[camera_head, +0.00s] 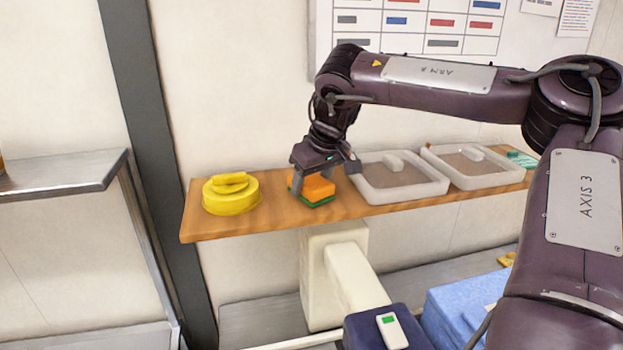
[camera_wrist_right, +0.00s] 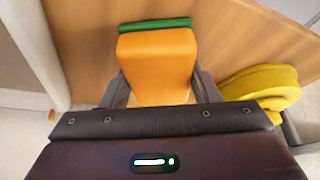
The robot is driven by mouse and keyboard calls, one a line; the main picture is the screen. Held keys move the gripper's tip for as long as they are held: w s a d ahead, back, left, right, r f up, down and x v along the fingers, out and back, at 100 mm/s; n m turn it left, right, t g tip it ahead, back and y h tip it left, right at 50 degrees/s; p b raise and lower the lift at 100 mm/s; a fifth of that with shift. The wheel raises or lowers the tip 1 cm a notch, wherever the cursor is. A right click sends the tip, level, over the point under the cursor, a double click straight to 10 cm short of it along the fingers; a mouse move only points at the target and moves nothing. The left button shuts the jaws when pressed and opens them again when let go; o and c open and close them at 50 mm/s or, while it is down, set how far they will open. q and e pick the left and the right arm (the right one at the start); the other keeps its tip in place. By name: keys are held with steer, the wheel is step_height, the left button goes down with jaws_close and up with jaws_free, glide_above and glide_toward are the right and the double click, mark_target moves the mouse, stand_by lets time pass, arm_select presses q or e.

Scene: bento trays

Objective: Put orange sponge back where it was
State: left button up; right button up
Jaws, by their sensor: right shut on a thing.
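The orange sponge (camera_head: 316,188) has a green layer on its lower side and is at the wooden shelf (camera_head: 255,220), between a yellow round object and a clear tray. My right gripper (camera_head: 324,172) is above it, with its fingers on two sides of the sponge. In the right wrist view the sponge (camera_wrist_right: 157,65) sits between the two fingers (camera_wrist_right: 162,90), green edge at the far end. The gripper is shut on it. The sponge appears at shelf level; whether its underside touches the wood is unclear. My left gripper is not in view.
A yellow round object (camera_head: 231,197) with a handle-like top stands to the left on the shelf. Two clear lidded trays (camera_head: 399,192) (camera_head: 477,180) stand to the right, the nearer one close to the gripper. A teal item (camera_head: 521,159) lies at the far right end.

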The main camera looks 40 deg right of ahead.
steer(key=o, duration=0.7)
steer(key=shift+a, duration=0.1)
steer(key=shift+o, duration=0.9)
steer(key=b+v, duration=0.3)
steer(key=v, duration=0.8)
steer(key=shift+s+r, duration=0.15)
steer(key=shift+r, duration=0.4)
